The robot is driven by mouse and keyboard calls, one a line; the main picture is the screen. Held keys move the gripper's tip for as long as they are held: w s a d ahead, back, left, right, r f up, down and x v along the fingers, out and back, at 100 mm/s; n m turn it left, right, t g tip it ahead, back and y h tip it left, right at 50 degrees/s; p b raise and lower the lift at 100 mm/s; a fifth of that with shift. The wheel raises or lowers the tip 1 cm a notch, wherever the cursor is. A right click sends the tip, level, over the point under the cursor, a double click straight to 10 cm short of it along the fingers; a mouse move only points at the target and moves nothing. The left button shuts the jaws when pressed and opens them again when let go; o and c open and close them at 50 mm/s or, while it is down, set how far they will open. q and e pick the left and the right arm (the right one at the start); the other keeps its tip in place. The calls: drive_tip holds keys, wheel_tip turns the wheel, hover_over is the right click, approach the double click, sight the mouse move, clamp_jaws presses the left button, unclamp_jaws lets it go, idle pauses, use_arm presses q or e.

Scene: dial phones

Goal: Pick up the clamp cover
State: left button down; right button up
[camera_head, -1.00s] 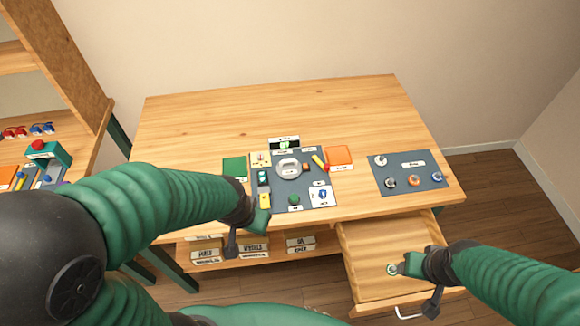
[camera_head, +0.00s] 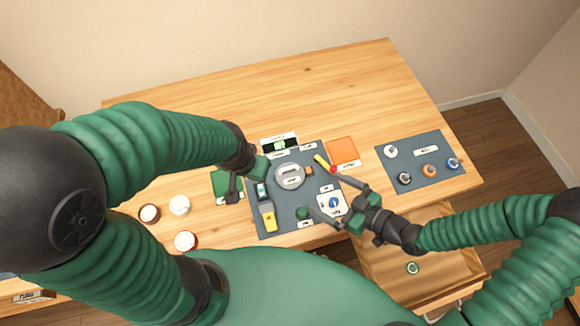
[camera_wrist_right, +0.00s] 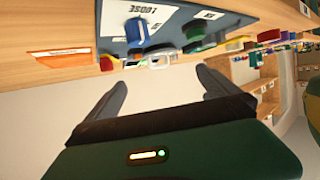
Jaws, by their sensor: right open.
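A grey rounded piece with a raised handle (camera_head: 290,176), probably the clamp cover, lies on the dark grey mat (camera_head: 275,224) in the middle of the table; its label is too small to read. My right gripper (camera_head: 326,196) is open and empty, just right of this piece, over the mat's right side near a blue knob (camera_head: 333,203). In the right wrist view, the open fingers (camera_wrist_right: 160,88) have nothing between them. My left gripper (camera_head: 246,181) hangs at the mat's left edge, beside the grey piece; its jaw opening is unclear.
A yellow tool with a red end (camera_head: 322,162) and an orange pad (camera_head: 341,151) lie near the right gripper. A second mat (camera_head: 412,178) with several knobs is at the right. The open drawer (camera_head: 440,262) holds a small green-ringed part (camera_head: 412,268). The table's back is clear.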

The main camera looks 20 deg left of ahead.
sight(292, 176)
drive_tip(key=x, duration=0.4)
drive_tip(key=shift+s+a+f, duration=0.1)
drive_tip(key=x, duration=0.8)
drive_tip(key=p+x, duration=0.1)
drive_tip(key=shift+a, duration=0.5)
drive_tip(key=shift+f, duration=0.1)
drive_tip(key=shift+w+d, duration=0.2)
drive_tip(key=shift+w, duration=0.1)
drive_tip(key=shift+a+f, duration=0.1)
drive_tip(key=shift+a, duration=0.35)
drive_tip(key=c, duration=1.1)
drive_tip(key=shift+c, duration=1)
use_arm(q)
drive_tip(key=shift+r, duration=0.45)
use_arm(e)
drive_tip(key=shift+d, duration=0.2)
drive_tip(key=shift+c, duration=0.2)
use_arm(q)
drive_tip(key=shift+d, duration=0.1)
use_arm(e)
drive_tip(key=shift+d, duration=0.1)
